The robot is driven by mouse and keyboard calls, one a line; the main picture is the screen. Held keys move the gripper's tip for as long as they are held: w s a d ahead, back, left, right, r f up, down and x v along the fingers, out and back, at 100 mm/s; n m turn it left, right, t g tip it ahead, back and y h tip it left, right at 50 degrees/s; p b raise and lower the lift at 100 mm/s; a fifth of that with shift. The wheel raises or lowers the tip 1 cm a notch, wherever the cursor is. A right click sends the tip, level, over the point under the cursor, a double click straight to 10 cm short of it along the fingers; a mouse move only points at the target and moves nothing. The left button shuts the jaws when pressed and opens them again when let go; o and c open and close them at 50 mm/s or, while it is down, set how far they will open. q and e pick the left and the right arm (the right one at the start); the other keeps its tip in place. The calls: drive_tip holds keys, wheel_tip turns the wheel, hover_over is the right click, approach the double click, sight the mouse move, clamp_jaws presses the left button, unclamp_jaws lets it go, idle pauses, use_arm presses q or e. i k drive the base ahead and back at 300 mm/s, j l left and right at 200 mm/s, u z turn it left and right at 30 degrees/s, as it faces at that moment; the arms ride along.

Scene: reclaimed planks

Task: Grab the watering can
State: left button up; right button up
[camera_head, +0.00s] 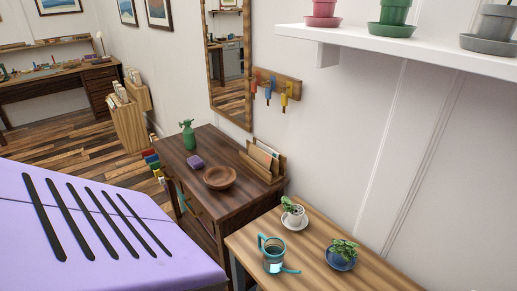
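The watering can (273,262) stands upright on the light wooden table (325,265) at the lower middle of the head view. It has a teal rim and a teal handle loop at its upper left. A thin teal spout points to the lower right. Neither of my grippers shows in this view.
A white-potted plant on a saucer (294,215) and a blue-potted plant (342,255) stand close to the can. A white shelf (410,45) juts out above right.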

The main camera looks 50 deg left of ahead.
sight(273, 250)
drive_tip(key=u, duration=1.4)
drive_tip(key=i+j+z, duration=0.1)
drive_tip(key=j, duration=0.35)
